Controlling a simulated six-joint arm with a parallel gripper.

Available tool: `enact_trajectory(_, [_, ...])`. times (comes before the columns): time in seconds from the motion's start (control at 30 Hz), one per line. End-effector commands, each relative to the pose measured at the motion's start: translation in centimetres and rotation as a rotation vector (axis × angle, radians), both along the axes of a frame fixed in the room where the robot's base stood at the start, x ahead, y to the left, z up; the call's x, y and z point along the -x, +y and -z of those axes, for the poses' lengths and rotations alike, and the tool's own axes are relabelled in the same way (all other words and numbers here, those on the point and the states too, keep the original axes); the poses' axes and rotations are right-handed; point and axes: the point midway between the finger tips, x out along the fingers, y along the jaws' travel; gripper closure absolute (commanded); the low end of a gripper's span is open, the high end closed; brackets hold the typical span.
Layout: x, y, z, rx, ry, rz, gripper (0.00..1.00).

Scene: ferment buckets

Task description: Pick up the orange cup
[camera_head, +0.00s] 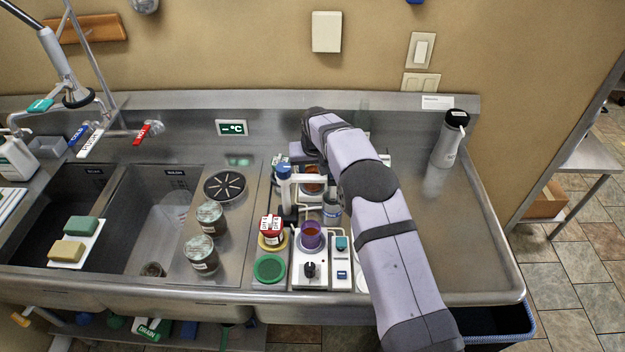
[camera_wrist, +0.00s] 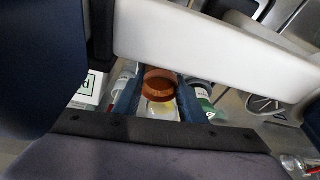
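The orange cup (camera_wrist: 160,84) shows in the wrist view between the two blue fingers of my gripper (camera_wrist: 160,76). The fingers look apart, one on each side of the cup; whether either touches it I cannot tell. A white bar crosses just above and hides part of the view. In the head view an orange-brown cup (camera_head: 312,187) stands on the counter unit, partly behind a white arm-like stand (camera_head: 302,178). My arm reaches over from the right, and my gripper's fingertips are not clear there.
A purple cup with orange content (camera_head: 311,236) stands on a white device in front. A bottle (camera_head: 449,140) stands at right, where the counter is mostly clear.

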Motion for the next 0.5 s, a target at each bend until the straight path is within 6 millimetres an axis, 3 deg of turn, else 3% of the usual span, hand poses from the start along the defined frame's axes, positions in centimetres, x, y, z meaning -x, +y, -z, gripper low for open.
enact_trajectory(0.3, [-0.1, 0.0, -0.3, 0.000, -0.002, 0.000, 0.86])
enact_trajectory(0.5, [-0.1, 0.0, -2.2, -0.002, -0.006, 0.000, 0.86])
